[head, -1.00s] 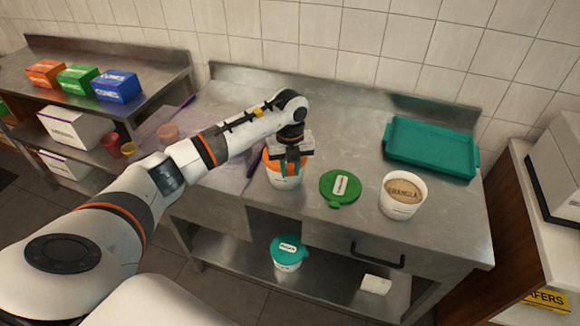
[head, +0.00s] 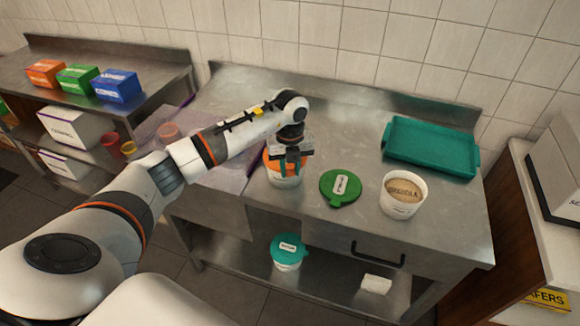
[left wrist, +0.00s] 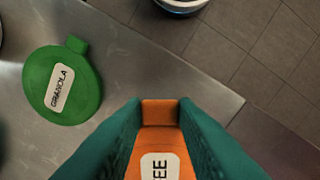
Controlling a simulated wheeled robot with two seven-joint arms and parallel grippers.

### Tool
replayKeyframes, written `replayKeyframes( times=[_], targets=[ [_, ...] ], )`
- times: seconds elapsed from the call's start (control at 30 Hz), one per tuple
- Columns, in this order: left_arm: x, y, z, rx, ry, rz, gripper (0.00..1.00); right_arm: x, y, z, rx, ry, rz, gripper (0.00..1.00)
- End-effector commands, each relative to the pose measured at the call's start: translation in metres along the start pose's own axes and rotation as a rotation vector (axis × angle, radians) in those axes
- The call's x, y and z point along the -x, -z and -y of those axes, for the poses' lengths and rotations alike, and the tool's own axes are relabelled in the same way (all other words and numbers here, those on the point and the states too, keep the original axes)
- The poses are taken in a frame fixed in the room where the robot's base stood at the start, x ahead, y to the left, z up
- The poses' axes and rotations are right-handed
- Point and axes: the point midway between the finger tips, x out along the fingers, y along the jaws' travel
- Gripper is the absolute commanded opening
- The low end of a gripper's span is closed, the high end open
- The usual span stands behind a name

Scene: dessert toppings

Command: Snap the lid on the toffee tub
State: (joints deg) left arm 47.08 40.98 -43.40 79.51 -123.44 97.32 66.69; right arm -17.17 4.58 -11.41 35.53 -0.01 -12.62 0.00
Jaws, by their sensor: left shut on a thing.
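The orange toffee lid (head: 271,163) is at the top of a white tub (head: 286,182) near the front edge of the steel table. My left gripper (head: 291,166) points down over it, its teal fingers shut on the lid. In the left wrist view the orange lid (left wrist: 160,140), with a white label ending in "FEE", lies between the two fingers. The gripper hides part of the lid, and I cannot tell whether its rim is seated on the tub. My right gripper is out of view.
A green granola lid (head: 341,187) lies flat just right of the tub. Beyond it stands an open granola tub (head: 402,205). A teal tray (head: 430,147) sits at the back right. A teal-lidded tub (head: 288,251) stands on the lower shelf.

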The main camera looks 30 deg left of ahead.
Motion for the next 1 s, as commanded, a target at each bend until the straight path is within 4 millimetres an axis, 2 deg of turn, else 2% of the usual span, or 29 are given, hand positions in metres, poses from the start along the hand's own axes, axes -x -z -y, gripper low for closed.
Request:
replayKeyframes(
  times=[0.57, 0.6, 0.73, 0.77, 0.93, 0.97, 1.0],
  targets=[
    [-0.0034, 0.0002, 0.0002, 0.001, 0.0, 0.0, 0.05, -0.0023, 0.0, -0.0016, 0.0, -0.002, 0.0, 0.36],
    [-0.0034, 0.0002, 0.0002, 0.001, 0.0, 0.0, 0.28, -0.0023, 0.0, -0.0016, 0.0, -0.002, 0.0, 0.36],
    [-0.0033, 0.0002, 0.0002, 0.0, 0.0, 0.0, 0.49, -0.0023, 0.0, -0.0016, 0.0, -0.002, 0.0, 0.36],
    [-0.0034, 0.0002, 0.0002, 0.0, 0.0, 0.0, 0.52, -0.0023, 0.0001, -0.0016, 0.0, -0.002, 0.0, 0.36],
    [-0.0034, 0.0002, 0.0001, 0.0, 0.0, 0.0, 0.52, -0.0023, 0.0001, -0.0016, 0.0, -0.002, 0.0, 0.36],
    [-0.0035, 0.0001, 0.0001, 0.0, 0.0, 0.0, 0.53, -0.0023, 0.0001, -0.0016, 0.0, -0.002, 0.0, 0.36],
    [-0.0035, 0.0001, 0.0002, 0.0, 0.0, 0.0, 0.6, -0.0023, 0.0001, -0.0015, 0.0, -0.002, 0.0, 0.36]
  ],
)
